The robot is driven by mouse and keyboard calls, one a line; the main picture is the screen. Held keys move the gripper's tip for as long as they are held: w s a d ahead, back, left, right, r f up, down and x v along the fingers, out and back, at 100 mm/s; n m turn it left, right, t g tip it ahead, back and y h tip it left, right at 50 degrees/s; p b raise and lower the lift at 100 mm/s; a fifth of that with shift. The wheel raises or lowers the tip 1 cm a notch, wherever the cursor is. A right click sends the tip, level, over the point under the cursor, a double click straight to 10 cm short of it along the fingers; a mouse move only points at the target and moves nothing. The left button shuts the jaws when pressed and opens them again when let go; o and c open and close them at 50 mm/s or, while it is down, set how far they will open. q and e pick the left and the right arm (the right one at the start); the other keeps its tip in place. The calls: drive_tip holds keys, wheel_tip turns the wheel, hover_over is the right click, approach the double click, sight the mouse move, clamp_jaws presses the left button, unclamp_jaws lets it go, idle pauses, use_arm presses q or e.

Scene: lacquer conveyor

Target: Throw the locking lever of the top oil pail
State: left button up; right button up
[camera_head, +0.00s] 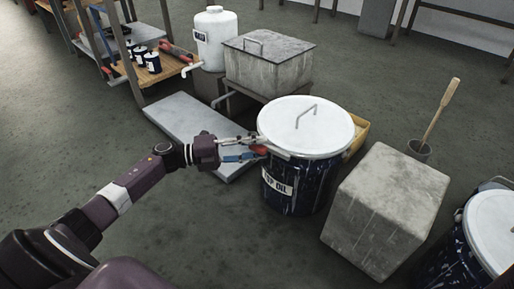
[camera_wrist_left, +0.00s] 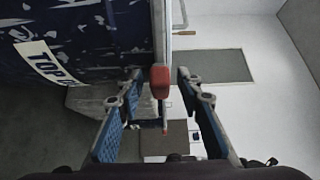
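The top oil pail (camera_head: 290,190) is dark blue with white streaks, a "TOP OIL" label and a white lid (camera_head: 305,125) with a wire handle. Its locking lever has a red end (camera_head: 258,150), at the left of the rim. In the left wrist view the red lever end (camera_wrist_left: 160,78) lies between the two fingers of my left gripper (camera_wrist_left: 159,85), with a gap on each side. The head view shows my left gripper (camera_head: 250,149) at the pail's left side. The pail wall and label (camera_wrist_left: 48,62) fill the upper left of the wrist view. My right gripper is out of view.
A grey block (camera_head: 388,210) stands right of the pail, with a second lidded pail (camera_head: 492,228) beyond it. A pot (camera_head: 420,150) holds a wooden-handled tool. Behind are a grey lidded box (camera_head: 265,70), a white tank (camera_head: 215,40) and a low grey slab (camera_head: 190,118).

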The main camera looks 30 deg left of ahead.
use_arm(q)
drive_tip(key=v, duration=1.2)
drive_tip(key=shift+c, duration=0.5)
